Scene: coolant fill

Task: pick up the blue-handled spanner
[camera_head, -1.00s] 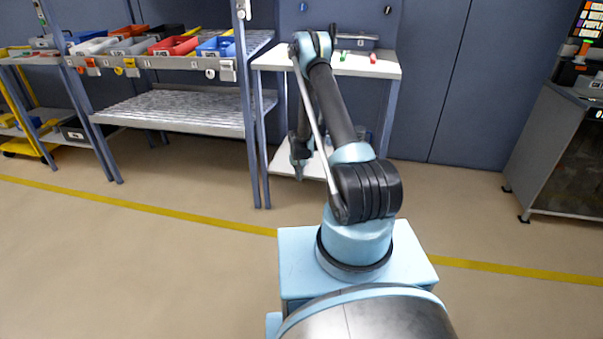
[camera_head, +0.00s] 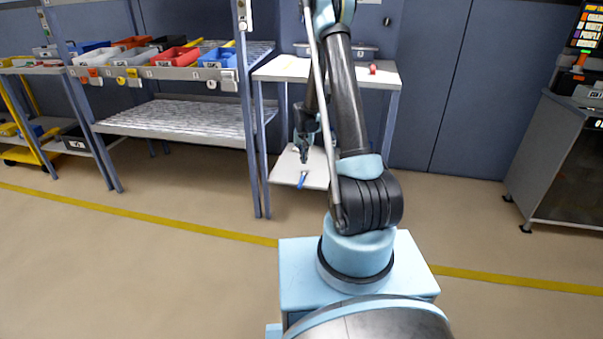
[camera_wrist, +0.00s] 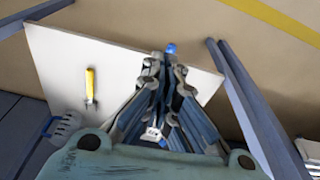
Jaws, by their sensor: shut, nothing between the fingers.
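The blue-handled spanner shows as a small blue handle (camera_head: 302,179) at the front edge of the white lower shelf (camera_head: 318,172) in the head view. In the wrist view its blue end (camera_wrist: 170,48) shows just past my fingertips; the rest is hidden behind the fingers. My gripper (camera_head: 304,155) points down over this shelf, just behind the blue handle in the head view. In the wrist view my gripper (camera_wrist: 165,68) is shut with nothing held. I cannot tell whether the fingertips touch the spanner.
A yellow-handled tool (camera_wrist: 90,82) lies on the same shelf. The upper shelf (camera_head: 282,68) sits above, with a red item (camera_head: 373,69) on it. Blue-grey posts (camera_head: 262,150) stand close by. A rack with several bins (camera_head: 175,58) is at left, a dark cabinet (camera_head: 565,160) at right.

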